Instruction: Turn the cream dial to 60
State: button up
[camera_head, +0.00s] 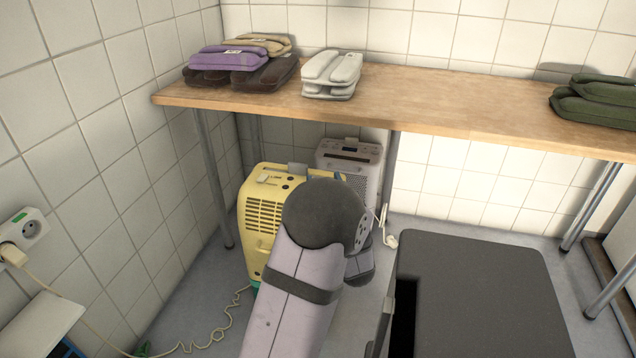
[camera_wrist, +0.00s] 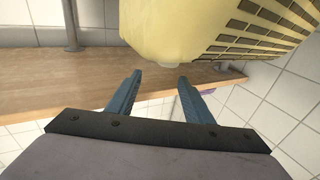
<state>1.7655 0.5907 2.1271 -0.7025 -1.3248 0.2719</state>
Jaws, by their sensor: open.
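A yellow appliance (camera_head: 262,214) with a slatted grille stands on the floor under the table. Its top panel has small dark controls and a pale raised piece (camera_head: 263,178); I cannot tell if that piece is the cream dial. In the wrist view the yellow appliance (camera_wrist: 180,25) fills the top, and a small pale knob-like piece (camera_wrist: 197,66) sticks out at its edge. No dial marks or numbers are readable. My gripper (camera_wrist: 160,80) is open, with nothing between its blue fingers, apart from the appliance. In the head view my arm hides most of the gripper.
A grey-white appliance (camera_head: 350,165) stands behind the yellow one. The wooden table (camera_head: 440,105) carries folded textiles above. A dark box (camera_head: 480,290) stands at the right. A cable (camera_head: 205,345) runs across the floor to the wall socket (camera_head: 30,228).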

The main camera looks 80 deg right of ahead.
jog(key=shift+s+a+f+n+t+y, duration=0.4)
jog(key=shift+a+f+y, duration=0.1)
jog(key=shift+a, duration=0.2)
jog(key=shift+s+a+f+n+t+y, duration=0.3)
jog(key=shift+s+a+f+y, duration=0.15)
jog(key=shift+a, duration=0.2)
jog(key=shift+b+x, duration=1.25)
jog(key=shift+x, duration=2.45)
jog(key=shift+w+a+f, duration=0.1)
jog(key=shift+c, duration=0.4)
jog(key=c, duration=1)
